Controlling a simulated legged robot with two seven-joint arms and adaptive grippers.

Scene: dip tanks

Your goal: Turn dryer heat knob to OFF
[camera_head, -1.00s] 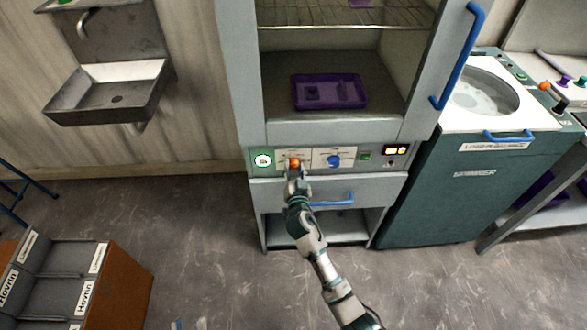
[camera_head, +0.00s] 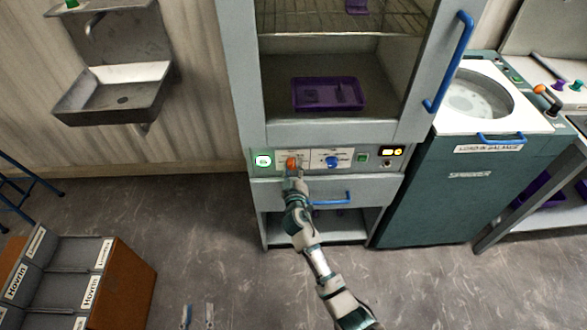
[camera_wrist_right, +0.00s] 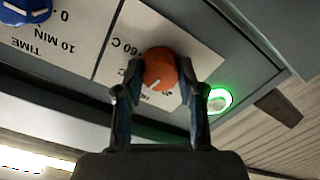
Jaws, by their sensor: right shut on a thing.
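The orange heat knob (camera_head: 291,162) is on the dryer's front panel, left of a blue knob (camera_head: 333,161). In the right wrist view the orange knob (camera_wrist_right: 159,70) has a white pointer mark, with a "60 C" label beside it. My right gripper (camera_wrist_right: 160,88) is shut on the orange knob, one finger on each side. In the head view this gripper (camera_head: 293,170) covers the knob's lower edge. The label words below the knob are partly hidden by the fingers. My left gripper (camera_head: 197,313) shows only two separated fingertips at the bottom edge, with nothing between them.
A green-lit button (camera_head: 263,161) is left of the heat knob. A blue drawer handle (camera_head: 332,200) lies just below the panel. A purple tray (camera_head: 328,93) sits in the dryer. The spinner (camera_head: 460,190) stands to the right, a labelled bin (camera_head: 125,275) at lower left.

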